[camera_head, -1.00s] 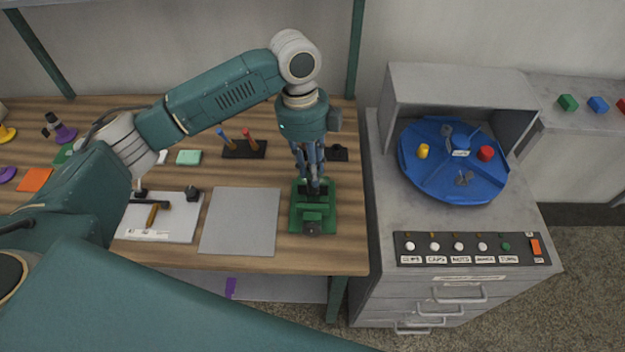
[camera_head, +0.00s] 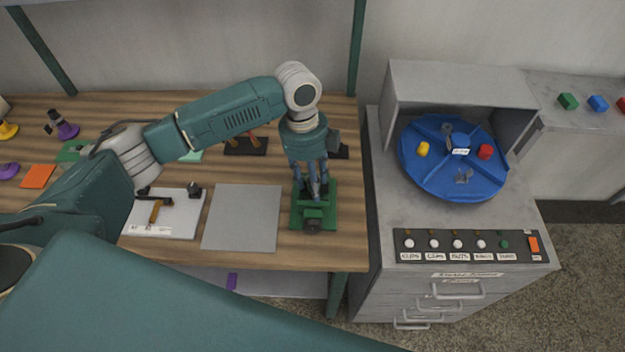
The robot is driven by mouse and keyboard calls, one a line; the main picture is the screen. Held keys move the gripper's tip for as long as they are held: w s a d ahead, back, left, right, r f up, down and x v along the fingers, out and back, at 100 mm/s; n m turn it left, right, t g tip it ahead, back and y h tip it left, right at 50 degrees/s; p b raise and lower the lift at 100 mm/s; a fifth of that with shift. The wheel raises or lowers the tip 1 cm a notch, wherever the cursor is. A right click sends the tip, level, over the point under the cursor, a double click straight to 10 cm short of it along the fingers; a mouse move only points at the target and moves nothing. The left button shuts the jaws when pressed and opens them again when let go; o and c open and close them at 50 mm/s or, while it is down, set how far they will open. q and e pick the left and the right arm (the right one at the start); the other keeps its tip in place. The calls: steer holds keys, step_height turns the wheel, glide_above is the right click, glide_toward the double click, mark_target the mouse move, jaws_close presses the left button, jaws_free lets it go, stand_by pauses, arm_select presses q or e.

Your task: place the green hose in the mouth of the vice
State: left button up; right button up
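The green vice (camera_head: 313,218) stands at the right front part of the wooden bench. My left gripper (camera_head: 314,196) points down at the vice, with its fingertips at or just over the jaws. The fingers and wrist cover much of the vice's mouth. I cannot tell whether the fingers are open or shut, or whether anything is between them. I cannot make out a green hose in this view. My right gripper is not in view.
A grey mat (camera_head: 242,218) lies left of the vice, and a white board (camera_head: 180,225) with small tools lies beyond it. A grey cabinet (camera_head: 395,215) with a blue turntable (camera_head: 440,178) and a button panel (camera_head: 465,246) stands to the right of the bench.

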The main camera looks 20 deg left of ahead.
arm_select(q)
steer(key=shift+r, duration=0.1)
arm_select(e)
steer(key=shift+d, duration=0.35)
arm_select(q)
steer(key=shift+r, duration=0.15)
step_height(320, 180, up, 12)
steer(key=a+b, duration=0.1)
steer(key=b, duration=0.2)
steer(key=shift+w+a, duration=0.25)
steer(key=shift+w, duration=0.1)
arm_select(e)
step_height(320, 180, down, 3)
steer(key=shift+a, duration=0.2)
arm_select(q)
steer(key=shift+f, duration=0.2)
